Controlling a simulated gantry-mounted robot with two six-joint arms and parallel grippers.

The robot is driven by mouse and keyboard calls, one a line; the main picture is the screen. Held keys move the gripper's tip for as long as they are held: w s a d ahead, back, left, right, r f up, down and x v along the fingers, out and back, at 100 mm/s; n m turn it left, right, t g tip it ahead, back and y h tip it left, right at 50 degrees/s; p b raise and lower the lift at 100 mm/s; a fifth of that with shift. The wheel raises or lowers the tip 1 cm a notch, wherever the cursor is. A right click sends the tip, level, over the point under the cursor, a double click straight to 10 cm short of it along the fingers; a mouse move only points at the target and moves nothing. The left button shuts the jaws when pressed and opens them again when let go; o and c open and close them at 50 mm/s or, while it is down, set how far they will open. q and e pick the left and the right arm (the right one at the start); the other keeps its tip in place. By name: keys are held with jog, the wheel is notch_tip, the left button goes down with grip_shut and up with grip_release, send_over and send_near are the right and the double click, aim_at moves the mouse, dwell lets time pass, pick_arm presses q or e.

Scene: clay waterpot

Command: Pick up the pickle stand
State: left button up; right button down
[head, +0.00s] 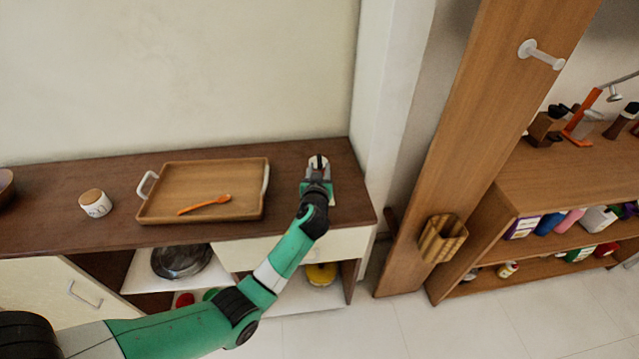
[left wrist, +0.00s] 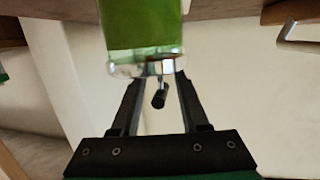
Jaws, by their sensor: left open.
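The pickle stand appears to be the green container (left wrist: 141,28) with a clear and silvery end at the top of the left wrist view. A short silver rod with a dark knob (left wrist: 159,97) extends from that end. My left gripper (left wrist: 157,85) is open, with its two dark fingers on either side of the knob and reaching up to the silvery end. Contact cannot be told. In the head view my left gripper (head: 317,172) is over the right end of the wooden counter and largely hides what is there. My right gripper is not in view.
A wooden tray (head: 168,209) holding an orange spoon (head: 205,205) lies left of the gripper on the counter (head: 60,232). A white jar with a wooden lid (head: 95,204) stands farther left. A white wall corner (head: 385,120) rises close at the right.

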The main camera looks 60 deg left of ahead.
pick_arm(q)
jog(key=shift+x, duration=0.9)
jog(key=shift+d, duration=0.1)
grip_shut()
jog(key=shift+r, duration=0.15)
dwell(0.5)
